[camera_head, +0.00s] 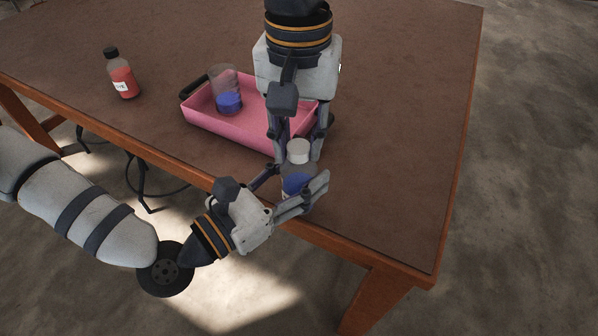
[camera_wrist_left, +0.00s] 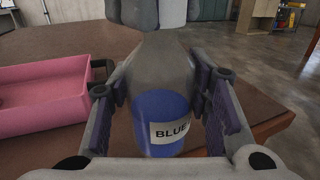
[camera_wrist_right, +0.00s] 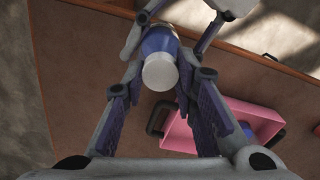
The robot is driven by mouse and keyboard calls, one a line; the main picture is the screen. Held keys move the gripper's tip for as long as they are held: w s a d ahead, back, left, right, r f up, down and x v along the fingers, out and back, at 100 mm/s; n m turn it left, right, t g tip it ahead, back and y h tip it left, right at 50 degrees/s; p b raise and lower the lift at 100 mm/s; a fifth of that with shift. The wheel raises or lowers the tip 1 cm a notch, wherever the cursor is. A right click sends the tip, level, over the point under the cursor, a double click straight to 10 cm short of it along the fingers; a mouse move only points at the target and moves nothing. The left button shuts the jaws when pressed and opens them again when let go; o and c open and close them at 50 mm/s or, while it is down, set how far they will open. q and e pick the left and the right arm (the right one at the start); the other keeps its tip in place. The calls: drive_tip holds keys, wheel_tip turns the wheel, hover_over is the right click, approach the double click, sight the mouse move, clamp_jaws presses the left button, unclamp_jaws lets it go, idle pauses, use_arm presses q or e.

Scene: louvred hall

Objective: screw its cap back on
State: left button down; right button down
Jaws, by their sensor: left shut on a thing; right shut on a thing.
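A clear bottle with blue liquid and a label reading BLUE (camera_wrist_left: 160,115) stands upright near the table's front edge; it also shows in the head view (camera_head: 296,184). My left gripper (camera_head: 299,190) is shut on its body from the front left. The white cap (camera_head: 298,151) is at the bottle's mouth, seen from above in the right wrist view (camera_wrist_right: 160,73). My right gripper (camera_head: 296,157) points down from above and is shut on the cap. The fingers hide the joint between cap and neck, so I cannot tell how firmly it sits.
A pink tray (camera_head: 212,119) with dark handles lies behind and left of the bottle. A clear beaker (camera_head: 228,92) with blue liquid stands in it. A red-filled bottle (camera_head: 122,82) with a black cap stands at the far left. The table's right side is clear.

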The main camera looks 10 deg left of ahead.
drive_tip(key=m, duration=3.3)
drive_tip(key=shift+f, duration=0.1)
drive_tip(key=c, duration=1.3)
unclamp_jaws()
